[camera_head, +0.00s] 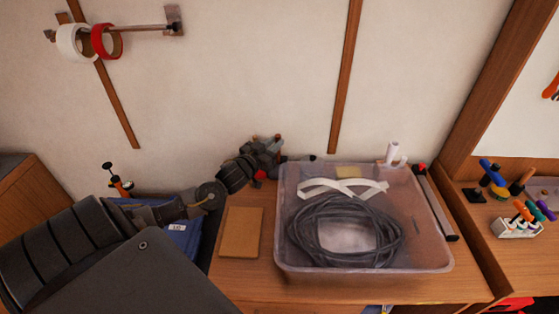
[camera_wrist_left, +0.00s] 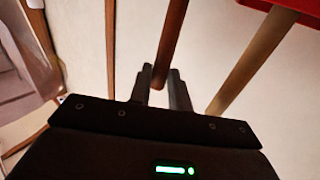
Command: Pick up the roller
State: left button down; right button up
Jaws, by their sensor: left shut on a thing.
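My left gripper (camera_head: 272,148) is behind the left end of the clear bin, close to the wall. In the left wrist view its two dark fingers (camera_wrist_left: 160,82) are shut on the end of a brown, rod-like handle, which I take to be the roller (camera_wrist_left: 172,40). The handle runs up and out of the top of that view, so its far end is hidden. In the head view the gripper hides most of the held thing, and only small red and dark parts show around it. My right gripper is not in view.
The clear bin (camera_head: 288,255) holds a coiled dark cable (camera_head: 300,235) and white straps. A brown pad (camera_head: 241,232) lies left of it on the wooden bench (camera_head: 300,285). A white cylinder (camera_head: 392,152) stands behind the bin. Tape rolls (camera_head: 72,42) hang on the wall.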

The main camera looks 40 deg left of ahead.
pick_arm(q)
notch_tip(320, 180, up, 10)
jog(key=b, duration=0.1)
dwell(0.4)
dwell(1.0)
